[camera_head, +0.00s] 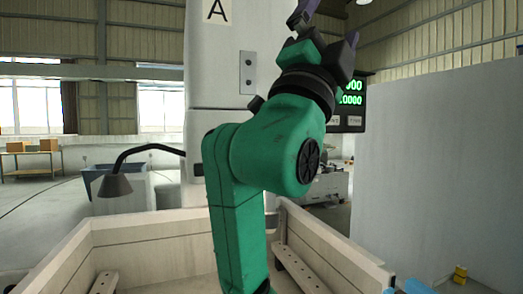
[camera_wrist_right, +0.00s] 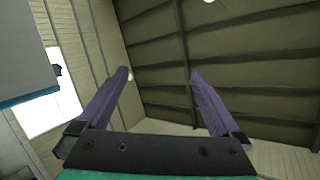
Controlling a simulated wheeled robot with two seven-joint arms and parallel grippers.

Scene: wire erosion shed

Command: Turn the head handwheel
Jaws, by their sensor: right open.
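I cannot make out the head handwheel in either view; my raised green arm covers part of the machine. The white machine column (camera_head: 212,70) stands at the centre of the head view, with a label "A" near its top. My right gripper (camera_head: 328,24) is high up, in front and to the right of the column, with its purple fingers pointing up. In the right wrist view my right gripper (camera_wrist_right: 159,75) is open, and only the wall and roof show between its fingers. My left gripper is not in view.
A digital readout (camera_head: 350,101) with green digits is partly behind my right wrist. A black lamp (camera_head: 115,184) hangs on a bent arm at left. A pale open tank (camera_head: 165,222) lies below the column. A grey partition (camera_head: 440,170) fills the right side.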

